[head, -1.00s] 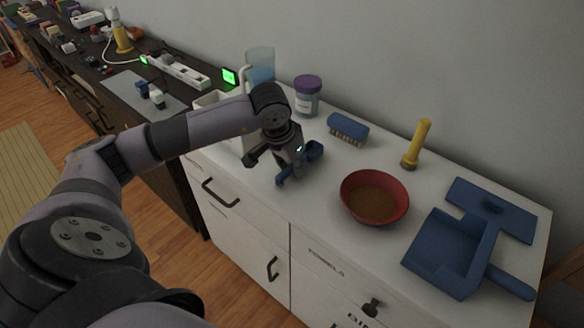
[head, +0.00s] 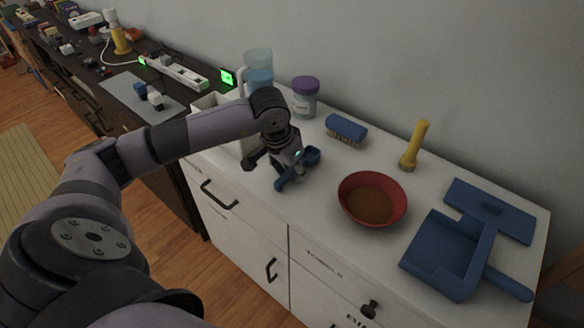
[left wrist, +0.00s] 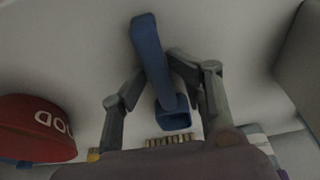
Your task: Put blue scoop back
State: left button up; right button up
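The blue scoop (head: 311,156) is under my left gripper (head: 292,171) at the left part of the white counter, left of the red bowl. In the left wrist view the scoop's long handle (left wrist: 151,55) runs between the two fingers of my left gripper (left wrist: 156,62), with its small cup (left wrist: 174,119) nearer the palm. The fingertips lie against both sides of the handle, so the gripper looks shut on it. I cannot tell whether the scoop still touches the counter. My right gripper is not in view.
A red bowl (head: 372,182) with brown contents stands right of the scoop. Behind are a blue brush (head: 346,127), a purple-lidded jar (head: 305,84) and a clear blue container (head: 258,72). A yellow flashlight (head: 415,145) and blue dustpan (head: 440,250) are to the right.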

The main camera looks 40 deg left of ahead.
pick_arm(q)
jog(key=v, duration=1.2)
jog(key=shift+r, duration=0.45)
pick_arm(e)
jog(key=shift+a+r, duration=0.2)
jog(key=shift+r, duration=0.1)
